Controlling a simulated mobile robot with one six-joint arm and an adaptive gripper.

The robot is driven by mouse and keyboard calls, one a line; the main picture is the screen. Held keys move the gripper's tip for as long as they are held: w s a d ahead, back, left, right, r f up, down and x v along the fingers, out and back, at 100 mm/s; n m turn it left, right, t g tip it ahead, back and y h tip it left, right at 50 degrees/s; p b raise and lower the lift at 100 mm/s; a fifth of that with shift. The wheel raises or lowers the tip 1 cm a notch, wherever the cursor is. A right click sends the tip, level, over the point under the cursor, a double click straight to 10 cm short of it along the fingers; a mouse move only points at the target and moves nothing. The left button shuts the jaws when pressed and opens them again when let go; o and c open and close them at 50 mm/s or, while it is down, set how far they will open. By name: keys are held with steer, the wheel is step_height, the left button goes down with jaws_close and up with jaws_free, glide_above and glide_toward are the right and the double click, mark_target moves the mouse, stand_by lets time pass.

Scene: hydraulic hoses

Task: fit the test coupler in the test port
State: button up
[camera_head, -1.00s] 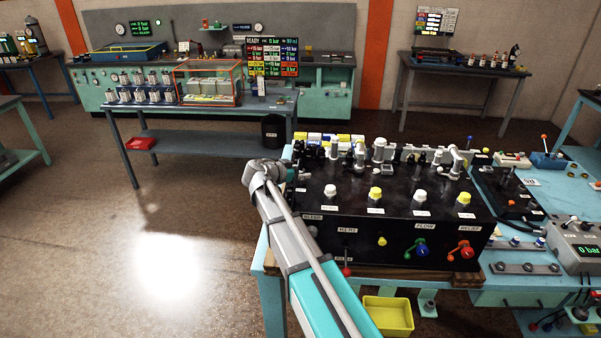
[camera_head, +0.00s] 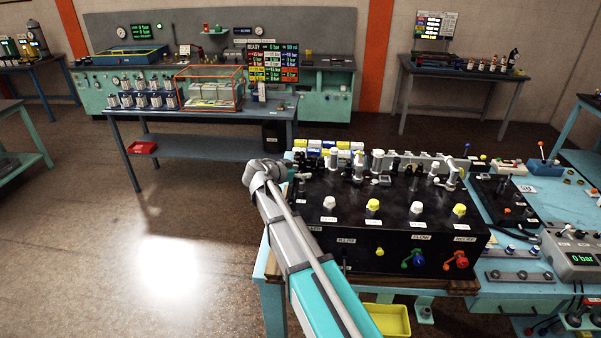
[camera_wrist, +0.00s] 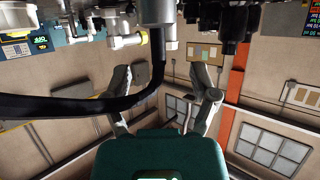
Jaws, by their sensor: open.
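A black valve block (camera_head: 335,262) stands on the bench, with white and yellow caps along its top and FLOW and RELIEF labels on its front. Several grey and white fittings (camera_head: 377,160) stand behind the caps. I cannot tell which are the test coupler and test port. My gripper is mostly hidden behind my wrist at the block's left end in the head view. In the wrist view my gripper (camera_wrist: 161,83) is open, fingers apart. A black hose (camera_wrist: 80,107) crosses the view by the fingers, and a grey cylindrical fitting (camera_wrist: 157,12) shows above them; nothing is clearly gripped.
A yellow bin (camera_head: 391,320) sits low in front of the bench. Blue and red knobs (camera_head: 416,259) stick out of the block's front. A pressure box (camera_head: 577,252) reading 0 bar stands at the right. The floor to the left is clear.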

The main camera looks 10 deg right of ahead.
steer(key=shift+r+p, duration=1.4)
steer(key=shift+r, duration=0.3)
